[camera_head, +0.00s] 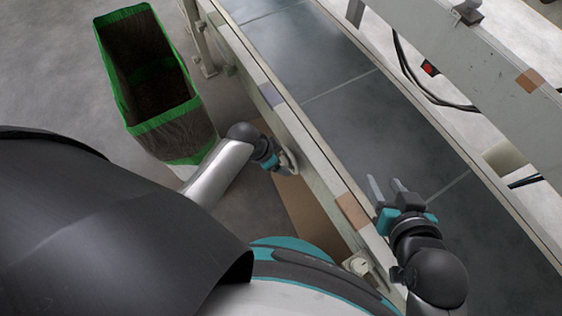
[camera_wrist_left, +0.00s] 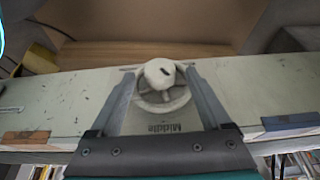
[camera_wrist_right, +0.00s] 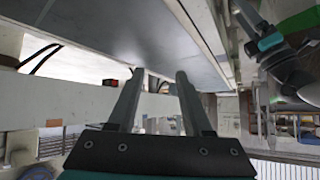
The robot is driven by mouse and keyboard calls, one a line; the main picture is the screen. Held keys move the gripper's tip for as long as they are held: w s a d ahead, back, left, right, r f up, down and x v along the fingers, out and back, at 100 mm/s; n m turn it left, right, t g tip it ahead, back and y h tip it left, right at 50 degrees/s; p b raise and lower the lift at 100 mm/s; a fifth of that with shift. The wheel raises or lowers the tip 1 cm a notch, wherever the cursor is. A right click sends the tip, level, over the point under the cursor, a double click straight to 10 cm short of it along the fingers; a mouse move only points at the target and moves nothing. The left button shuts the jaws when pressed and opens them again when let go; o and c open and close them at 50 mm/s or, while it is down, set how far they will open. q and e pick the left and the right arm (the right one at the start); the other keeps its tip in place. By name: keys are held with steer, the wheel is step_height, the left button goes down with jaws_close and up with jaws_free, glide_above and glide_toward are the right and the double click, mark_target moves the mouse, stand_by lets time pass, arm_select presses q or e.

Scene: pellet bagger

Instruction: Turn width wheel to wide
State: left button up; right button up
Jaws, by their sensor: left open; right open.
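The width wheel (camera_wrist_left: 165,98) is a pale spoked handwheel with a white hub knob, on the side rail of the machine. A label below it in the left wrist view seems to read "Middle", upside down. My left gripper (camera_wrist_left: 160,70) is open, with one finger on each side of the wheel; I cannot tell whether they touch it. In the head view the wheel (camera_head: 289,161) is partly hidden by my left gripper (camera_head: 283,162). My right gripper (camera_head: 385,182) is open and empty above the grey belt, near the rail; its fingers also show in the right wrist view (camera_wrist_right: 160,73).
The grey conveyor belt (camera_head: 335,75) runs along the rail (camera_head: 310,155) and is bare. A green-rimmed bin (camera_head: 187,120) stands on the floor at the left. Black cables hang by a red part (camera_head: 430,68) on the far side.

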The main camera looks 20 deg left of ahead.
arm_select(q)
steer(key=shift+w+d+f+b, duration=0.2)
steer(key=shift+f+b, duration=0.2)
steer(key=shift+f, duration=0.2)
steer(key=shift+w+f, duration=0.1)
steer(key=shift+f, duration=0.25)
arm_select(e)
steer(key=shift+w+a+r+t+y, duration=0.25)
steer(key=shift+a+t+y, duration=0.15)
steer(key=shift+a+t, duration=0.25)
steer(key=shift+w+a+r+t+y, duration=0.15)
steer(key=shift+w+a+t+y, duration=0.2)
steer(key=shift+a+t, duration=0.3)
steer(key=shift+s+a, duration=0.1)
arm_select(q)
jaws_close()
